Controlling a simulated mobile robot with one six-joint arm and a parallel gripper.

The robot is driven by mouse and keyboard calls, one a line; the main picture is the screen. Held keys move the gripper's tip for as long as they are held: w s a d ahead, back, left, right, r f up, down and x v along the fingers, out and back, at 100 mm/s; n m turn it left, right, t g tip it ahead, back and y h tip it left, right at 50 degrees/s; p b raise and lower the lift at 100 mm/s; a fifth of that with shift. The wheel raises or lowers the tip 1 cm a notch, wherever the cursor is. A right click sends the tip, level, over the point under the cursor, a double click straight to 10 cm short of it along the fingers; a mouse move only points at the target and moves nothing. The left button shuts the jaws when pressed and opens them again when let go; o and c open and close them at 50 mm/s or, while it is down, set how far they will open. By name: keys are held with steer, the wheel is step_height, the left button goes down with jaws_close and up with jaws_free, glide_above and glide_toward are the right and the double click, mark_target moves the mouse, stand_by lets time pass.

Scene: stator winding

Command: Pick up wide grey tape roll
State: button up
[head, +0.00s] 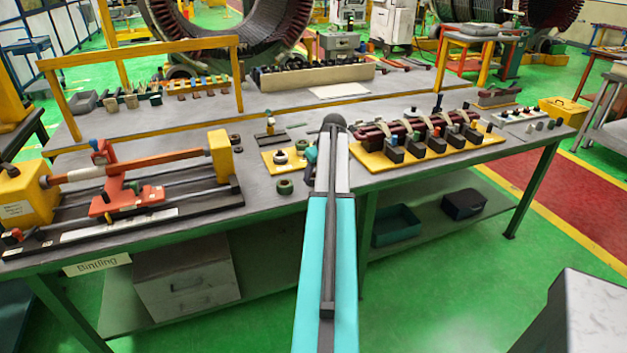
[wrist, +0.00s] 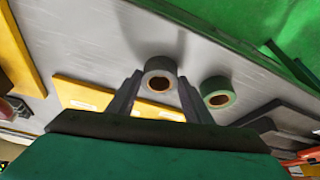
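The wide grey tape roll (wrist: 160,66) stands out in the wrist view, a grey ring with a brown core lying on the grey bench top. My gripper (wrist: 159,77) is open, with one finger on each side of the roll in the picture. Small gaps show between the roll and both fingers, and I cannot tell how far down the tips reach. In the head view my arm hides the grey roll and the fingers. A green tape roll (wrist: 217,92) lies just right of my right finger; in the head view it appears (head: 285,187) left of my arm.
A yellow board (wrist: 75,92) lies beside my gripper. In the head view, a yellow fixture with black blocks (head: 425,153) stands to the right. A winding stand with orange parts (head: 120,200) fills the bench's left. The bench's front edge is close to the rolls.

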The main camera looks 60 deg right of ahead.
steer(key=shift+r, duration=0.15)
steer(key=shift+r+b, duration=0.6)
steer(key=shift+r, duration=0.85)
steer(key=shift+s+a+r, duration=0.15)
steer(key=shift+s, duration=0.05)
steer(key=s+a+r+b, duration=0.1)
steer(key=s+a+b, duration=0.2)
steer(key=s+a, duration=0.6)
steer(key=s, duration=0.3)
steer(key=shift+s+r, duration=0.25)
steer(key=shift+w+a, duration=0.1)
steer(key=shift+a, duration=0.05)
